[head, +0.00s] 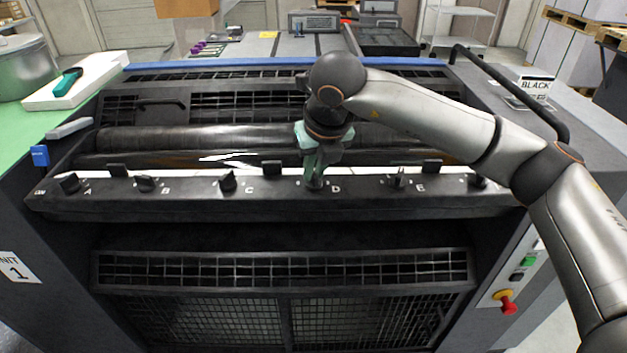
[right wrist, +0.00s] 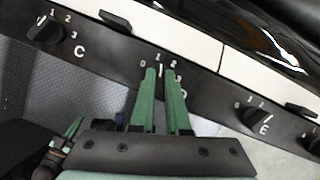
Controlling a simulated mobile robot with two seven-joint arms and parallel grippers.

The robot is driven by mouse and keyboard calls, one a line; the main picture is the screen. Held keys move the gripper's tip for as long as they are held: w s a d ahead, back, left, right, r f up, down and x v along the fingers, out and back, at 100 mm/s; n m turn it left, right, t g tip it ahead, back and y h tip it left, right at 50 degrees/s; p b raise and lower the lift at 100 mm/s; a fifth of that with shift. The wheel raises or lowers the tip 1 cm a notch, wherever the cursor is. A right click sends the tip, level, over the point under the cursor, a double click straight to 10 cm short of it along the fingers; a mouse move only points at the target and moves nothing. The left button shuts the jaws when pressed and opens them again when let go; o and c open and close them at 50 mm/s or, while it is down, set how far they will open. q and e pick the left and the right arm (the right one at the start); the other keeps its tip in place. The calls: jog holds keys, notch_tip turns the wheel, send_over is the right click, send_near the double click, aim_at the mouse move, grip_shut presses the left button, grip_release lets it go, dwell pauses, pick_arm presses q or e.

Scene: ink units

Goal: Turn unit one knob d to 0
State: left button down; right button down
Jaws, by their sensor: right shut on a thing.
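Unit one (head: 300,230) is a dark machine with a row of black knobs along a front rail, lettered A to E. My right gripper (head: 314,178) reaches down onto knob D, just left of the letter D. In the right wrist view its green fingers (right wrist: 161,75) are shut around knob D, which they mostly hide. The marks 0, 1 and 2 show around the fingertips. A light line between the fingertips points roughly toward 1, but the exact setting is hard to read.
Knob C (head: 228,181) stands to the left and knob E (head: 398,178) to the right. Small black tabs (head: 272,168) rise behind the rail, before dark rollers (head: 200,138). A red emergency knob (head: 506,303) sits low at the right.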

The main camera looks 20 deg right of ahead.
jog(key=n+y+b, duration=0.1)
jog(key=n, duration=0.2)
jog(key=shift+d+f, duration=0.1)
jog(key=shift+n+y, duration=0.4)
jog(key=shift+n, duration=0.4)
jog(key=n+g, duration=0.1)
jog(key=n, duration=0.1)
jog(key=shift+w+d+n+y, duration=0.1)
jog(key=shift+n+y, duration=0.3)
jog(key=shift+r+n+g+y, duration=0.2)
jog(key=shift+n+g+y, duration=0.15)
jog(key=shift+n, duration=0.75)
jog(key=shift+n+p, duration=0.5)
jog(key=shift+n, duration=0.2)
pick_arm(q)
jog(key=shift+w+r, duration=0.15)
jog(key=shift+w, duration=0.35)
pick_arm(e)
jog(key=shift+g+y, duration=0.25)
pick_arm(q)
jog(key=shift+s, duration=0.1)
pick_arm(e)
jog(key=shift+w+n, duration=0.1)
jog(key=shift+n, duration=0.2)
pick_arm(q)
jog(key=shift+d+r, duration=0.1)
pick_arm(e)
jog(key=c, duration=0.9)
grip_release()
jog(key=shift+f, duration=0.1)
